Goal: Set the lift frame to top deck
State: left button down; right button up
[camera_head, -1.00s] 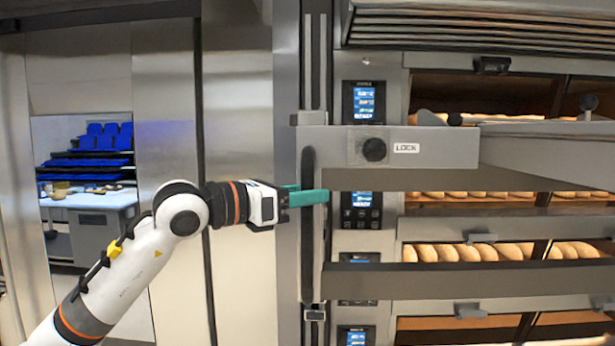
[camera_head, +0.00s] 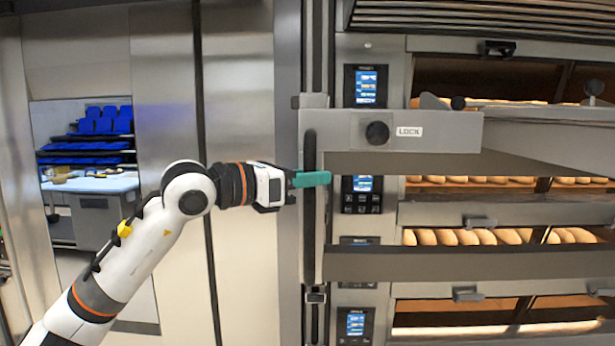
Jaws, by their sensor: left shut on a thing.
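The grey lift frame (camera_head: 455,131) stands in front of the deck ovens, with an upper beam, a lower beam (camera_head: 470,264) and a left upright. The upper beam has a black knob (camera_head: 377,133) and a LOCK label (camera_head: 409,132). This beam lies just below the top control display, near the lower edge of the top deck opening (camera_head: 455,78). A black vertical handle (camera_head: 309,235) runs along the left upright. My left gripper (camera_head: 312,179) has teal fingers shut on the handle's upper part. The far fingertip contact is partly hidden. My right gripper is out of view.
Several decks with loaves (camera_head: 470,237) and lit displays (camera_head: 365,86) are stacked behind the frame. A flat loader board (camera_head: 560,114) extends right from the upper beam. Steel wall panels (camera_head: 240,80) stand left. A white table (camera_head: 95,184) and blue trays (camera_head: 105,122) show farther back.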

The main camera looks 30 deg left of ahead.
pick_arm(q)
jog(key=shift+s+a+r, duration=0.1)
jog(key=shift+r, duration=0.8)
jog(key=c, duration=1.3)
grip_release()
jog(key=shift+f, duration=0.15)
jog(key=shift+f, duration=0.1)
jog(key=b+v, duration=0.8)
jog(key=v, duration=0.4)
jog(key=shift+b, duration=0.3)
